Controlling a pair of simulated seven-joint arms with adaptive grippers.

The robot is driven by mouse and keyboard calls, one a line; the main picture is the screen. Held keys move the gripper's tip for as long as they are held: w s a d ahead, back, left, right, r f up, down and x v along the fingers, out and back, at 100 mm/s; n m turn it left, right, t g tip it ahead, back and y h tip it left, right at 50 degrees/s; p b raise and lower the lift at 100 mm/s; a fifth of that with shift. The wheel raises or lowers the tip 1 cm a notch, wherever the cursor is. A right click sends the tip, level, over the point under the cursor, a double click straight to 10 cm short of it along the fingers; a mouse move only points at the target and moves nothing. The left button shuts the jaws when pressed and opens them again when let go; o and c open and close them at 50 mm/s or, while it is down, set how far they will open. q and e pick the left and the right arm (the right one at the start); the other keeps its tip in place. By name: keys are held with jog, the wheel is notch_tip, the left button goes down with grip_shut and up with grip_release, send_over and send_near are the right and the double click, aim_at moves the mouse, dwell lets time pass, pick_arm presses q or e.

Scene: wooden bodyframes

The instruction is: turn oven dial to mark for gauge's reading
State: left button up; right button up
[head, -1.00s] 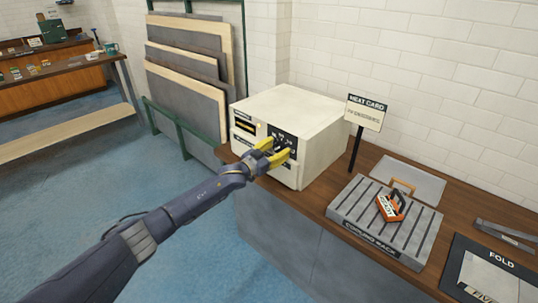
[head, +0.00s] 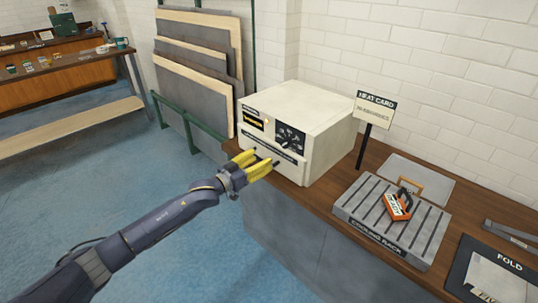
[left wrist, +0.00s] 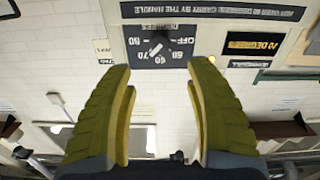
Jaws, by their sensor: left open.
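The white oven (head: 325,135) stands on the bench. Its black dial panel (head: 290,139) is on the front, with a dark gauge window (head: 253,122) to its left. In the left wrist view, upside down, the gauge (left wrist: 257,45) reads 70 degrees. The dial (left wrist: 157,47) shows there with OFF and number marks; its pale pointer is slanted, apparently along the line of the 70 mark. My left gripper (head: 264,158) is open and empty, in front of and below the dial, apart from it. Its yellow fingers (left wrist: 160,72) frame the dial from a distance. My right gripper is not in view.
A heat card sign (head: 375,108) stands right of the oven, its small text unreadable. A cooling rack (head: 350,212) holds an orange-and-white item (head: 398,206). A fold board (head: 500,270) lies at the front right. Open floor lies left of the bench.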

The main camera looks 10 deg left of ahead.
pick_arm(q)
jog(key=w+a+f+y, duration=0.2)
jog(key=a+f+y, duration=0.4)
jog(key=a+f, duration=0.9)
jog(key=shift+w+a+f+m, duration=0.15)
jog(key=shift+f+m, duration=0.25)
jog(key=shift+f, duration=0.6)
